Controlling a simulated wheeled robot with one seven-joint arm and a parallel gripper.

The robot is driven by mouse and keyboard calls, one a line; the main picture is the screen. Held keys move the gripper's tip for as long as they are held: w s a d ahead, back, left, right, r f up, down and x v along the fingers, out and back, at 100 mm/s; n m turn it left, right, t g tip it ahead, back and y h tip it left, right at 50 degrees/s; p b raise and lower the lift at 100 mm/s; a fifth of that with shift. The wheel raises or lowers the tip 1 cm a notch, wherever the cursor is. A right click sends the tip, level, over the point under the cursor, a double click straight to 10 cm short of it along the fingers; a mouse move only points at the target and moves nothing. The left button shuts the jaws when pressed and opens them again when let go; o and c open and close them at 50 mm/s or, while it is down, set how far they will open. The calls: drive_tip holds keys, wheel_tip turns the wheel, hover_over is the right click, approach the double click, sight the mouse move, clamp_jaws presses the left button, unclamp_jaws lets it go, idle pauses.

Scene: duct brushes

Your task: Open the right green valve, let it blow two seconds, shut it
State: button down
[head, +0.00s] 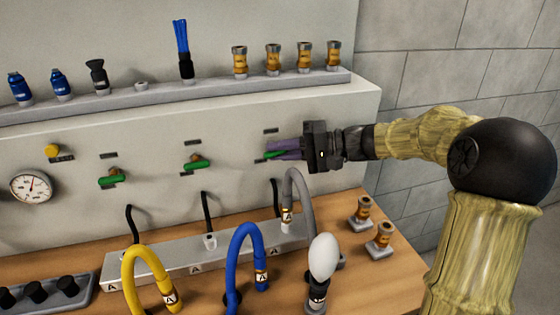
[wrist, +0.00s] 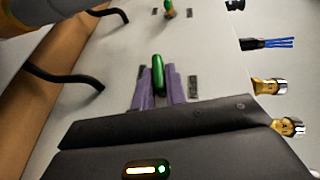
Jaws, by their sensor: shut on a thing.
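The right green valve (head: 268,155) is on the pale panel, mostly hidden by my gripper in the head view. My gripper (head: 276,150) comes from the right with its purple fingers shut on the valve's handle. In the wrist view the green handle (wrist: 158,74) stands between the two fingertips (wrist: 159,92), upright in the picture and sticking out past them. The middle green valve (head: 196,161) and the left green valve (head: 112,176) stand to the left, untouched. Whether air is blowing cannot be seen.
A shelf (head: 215,94) above the valves carries brushes and brass fittings. Below, a grey hose (head: 297,185), a blue hose (head: 240,250) and a yellow hose (head: 128,265) arch over the bench. A white bulb-shaped tool (head: 322,258) stands in front. A gauge (head: 32,186) is at left.

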drive_tip(key=shift+f+m+y+b, duration=0.3)
drive_tip(key=shift+y+b, duration=0.45)
drive_tip(key=shift+y, duration=0.35)
drive_tip(key=shift+r, duration=0.1)
drive_tip(key=c, duration=1.5)
unclamp_jaws()
drive_tip(key=shift+o, duration=0.2)
drive_tip(key=s+d+p, duration=0.1)
drive_tip(key=s+d, duration=0.1)
drive_tip(key=d, duration=1.5)
drive_tip(key=shift+d, duration=0.15)
drive_tip(key=shift+p, duration=0.3)
